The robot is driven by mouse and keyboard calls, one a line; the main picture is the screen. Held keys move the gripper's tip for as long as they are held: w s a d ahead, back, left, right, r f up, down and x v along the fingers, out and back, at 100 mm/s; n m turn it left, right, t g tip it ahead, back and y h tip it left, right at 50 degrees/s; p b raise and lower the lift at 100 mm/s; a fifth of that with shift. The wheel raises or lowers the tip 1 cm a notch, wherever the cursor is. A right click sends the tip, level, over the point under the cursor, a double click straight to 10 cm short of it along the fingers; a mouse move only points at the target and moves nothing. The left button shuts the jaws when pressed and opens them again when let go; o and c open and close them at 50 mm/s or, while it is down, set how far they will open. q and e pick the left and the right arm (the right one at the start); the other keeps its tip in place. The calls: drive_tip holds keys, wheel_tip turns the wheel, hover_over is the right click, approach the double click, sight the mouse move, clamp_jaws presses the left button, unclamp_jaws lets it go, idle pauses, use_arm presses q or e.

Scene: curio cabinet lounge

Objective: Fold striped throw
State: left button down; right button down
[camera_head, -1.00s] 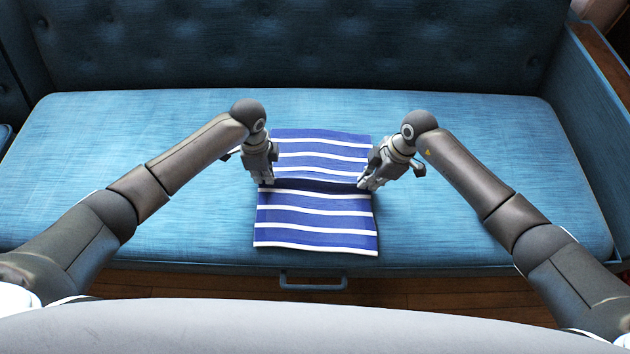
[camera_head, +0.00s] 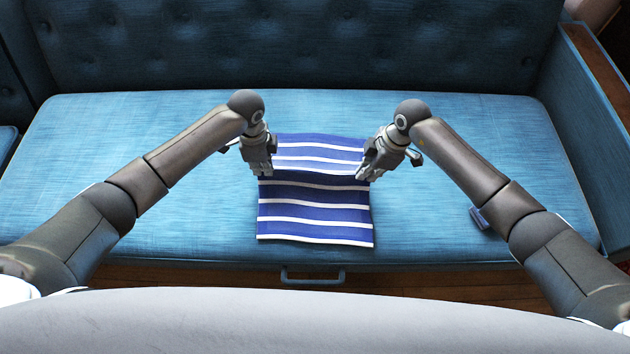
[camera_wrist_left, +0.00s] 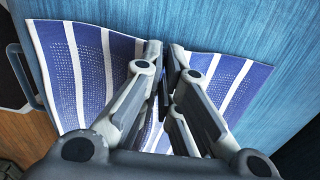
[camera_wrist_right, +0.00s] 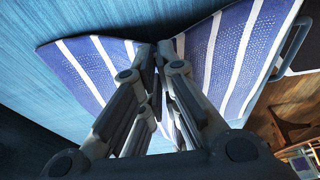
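The blue throw with white stripes (camera_head: 314,214) lies on the sofa seat, its front edge near the seat's front. Its middle is raised in a crosswise ridge between my grippers, with one part sloping back and one part forward. My left gripper (camera_head: 262,172) is shut on the throw's left edge at this ridge; the left wrist view shows the cloth (camera_wrist_left: 85,75) gathered at its fingertips. My right gripper (camera_head: 364,176) is shut on the right edge at the same ridge, and the cloth (camera_wrist_right: 225,60) meets its fingertips in the right wrist view. The fingers hide the pinched cloth.
The tufted backrest (camera_head: 300,45) rises behind, with an armrest (camera_head: 590,130) at right. A small dark blue item (camera_head: 480,218) lies beside my right forearm. A handle (camera_head: 312,276) sits on the seat front.

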wheel_tip(320, 180, up, 18)
drive_tip(key=h+p, duration=0.2)
drive_tip(key=p, duration=1.5)
drive_tip(key=shift+a+h, duration=0.15)
drive_tip(key=shift+h, duration=0.25)
drive_tip(key=shift+w+f, duration=0.1)
